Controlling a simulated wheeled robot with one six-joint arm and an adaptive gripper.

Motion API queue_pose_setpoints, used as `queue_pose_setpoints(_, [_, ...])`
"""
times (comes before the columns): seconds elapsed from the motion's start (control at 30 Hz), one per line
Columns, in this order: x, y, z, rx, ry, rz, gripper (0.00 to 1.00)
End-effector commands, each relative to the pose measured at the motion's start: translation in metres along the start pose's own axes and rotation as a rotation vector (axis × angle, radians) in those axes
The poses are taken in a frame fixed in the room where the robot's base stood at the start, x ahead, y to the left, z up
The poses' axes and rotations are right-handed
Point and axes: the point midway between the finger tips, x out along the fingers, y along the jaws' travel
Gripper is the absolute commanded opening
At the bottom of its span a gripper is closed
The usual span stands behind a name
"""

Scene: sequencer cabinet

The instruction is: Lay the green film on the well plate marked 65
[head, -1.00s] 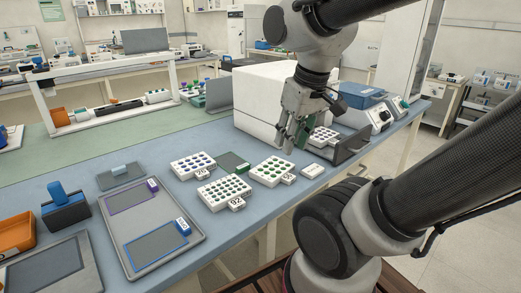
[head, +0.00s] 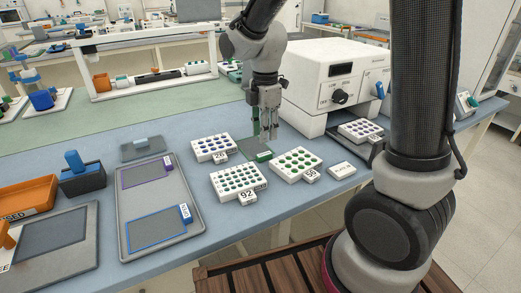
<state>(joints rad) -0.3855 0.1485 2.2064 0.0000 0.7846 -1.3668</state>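The green film (head: 252,146) is a dark green sheet with a bright green tab (head: 264,156). It lies on the blue bench among the well plates. My gripper (head: 268,137) points down just above the tab, empty, its fingers a little apart. One well plate (head: 237,181) is marked 92. Another plate (head: 296,163), right of the film, has a tag that looks like 56 or 58. A third plate (head: 213,148) sits left of the film; its tag is too small to read surely. A fourth plate (head: 360,130) is by the white instrument, its tag unreadable. No tag clearly reads 65.
A grey tray (head: 122,225) holds a purple-edged film (head: 145,173) and a blue-edged film (head: 156,228). The white instrument (head: 333,79) stands behind on the right. A small labelled card (head: 342,169) lies right of the plates. An orange bin (head: 27,199) is at far left.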

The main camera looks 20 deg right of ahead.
Motion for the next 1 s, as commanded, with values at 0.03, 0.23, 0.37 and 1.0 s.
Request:
queue_pose_setpoints(0.03, [0.004, -0.001, 0.000, -0.014, -0.001, -0.003, 0.29])
queue_pose_setpoints(0.23, [0.028, -0.001, 0.001, -0.020, -0.001, -0.005, 0.29])
queue_pose_setpoints(0.37, [0.047, 0.001, 0.001, -0.018, -0.001, -0.007, 0.29])
queue_pose_setpoints(1.0, [0.077, 0.003, 0.001, -0.017, 0.000, -0.002, 0.08])
